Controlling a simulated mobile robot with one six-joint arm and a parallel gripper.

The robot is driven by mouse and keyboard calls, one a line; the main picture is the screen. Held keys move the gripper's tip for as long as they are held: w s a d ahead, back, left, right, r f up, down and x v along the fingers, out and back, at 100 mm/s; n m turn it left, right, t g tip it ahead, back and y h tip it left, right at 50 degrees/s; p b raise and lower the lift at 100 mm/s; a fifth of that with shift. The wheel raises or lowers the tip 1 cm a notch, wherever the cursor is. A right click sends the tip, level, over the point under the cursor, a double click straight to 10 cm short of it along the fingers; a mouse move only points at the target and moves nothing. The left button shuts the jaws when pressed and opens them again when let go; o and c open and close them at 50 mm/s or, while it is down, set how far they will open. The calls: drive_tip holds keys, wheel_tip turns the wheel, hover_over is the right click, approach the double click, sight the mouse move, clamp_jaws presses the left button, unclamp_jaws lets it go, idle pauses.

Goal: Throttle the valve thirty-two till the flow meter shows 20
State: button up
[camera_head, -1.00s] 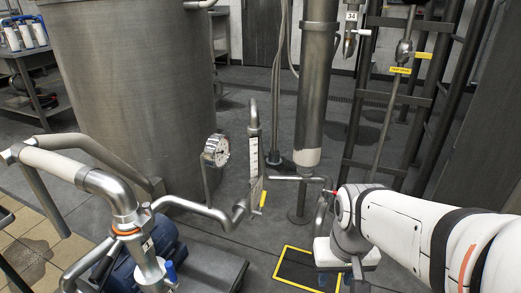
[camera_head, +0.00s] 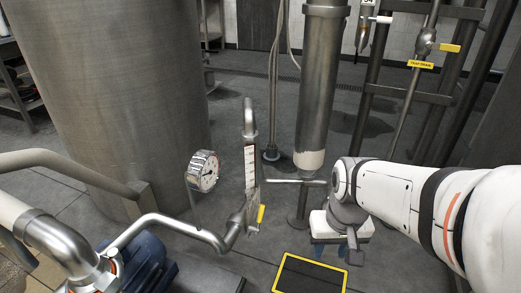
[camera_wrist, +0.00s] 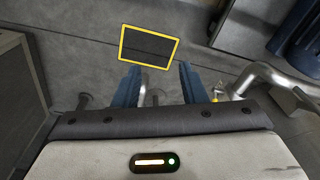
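The flow meter (camera_head: 251,168) is an upright clear tube with a white scale, left of centre in the head view. Its reading is too small to tell. A yellow tag (camera_head: 261,213) hangs at its lower end, by a pipe bend; its text is not legible, and I cannot tell which part is valve thirty-two. My gripper (camera_head: 331,251) is right of the meter, pointing down, with nothing seen in it. In the wrist view its two blue fingers (camera_wrist: 158,80) stand wide apart. A bent pipe (camera_wrist: 250,78) with a small yellow tag (camera_wrist: 216,98) lies right of the fingers.
A round dial gauge (camera_head: 204,171) stands left of the flow meter, before a large steel tank (camera_head: 105,90). A yellow-framed dark floor plate (camera_head: 311,275) lies below my gripper. A vertical column (camera_head: 316,90) stands behind it. A blue motor (camera_head: 140,265) is at lower left.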

drive_tip(key=w+a+p, duration=0.1)
drive_tip(key=w+a, duration=0.1)
drive_tip(key=w, duration=0.4)
drive_tip(key=n+g+y+p, duration=0.1)
drive_tip(key=n+y+p, duration=0.15)
drive_tip(key=p, duration=0.25)
hover_over(263, 208)
drive_tip(key=d, duration=0.2)
drive_tip(key=shift+m+y, duration=0.45)
drive_tip(key=f, duration=0.9)
drive_tip(key=shift+w+a+f, duration=0.1)
drive_tip(key=shift+a+f, duration=0.1)
drive_tip(key=shift+f, duration=0.1)
drive_tip(key=b+x, duration=0.3)
drive_tip(key=x, duration=0.4)
drive_tip(key=shift+f, duration=0.2)
clamp_jaws()
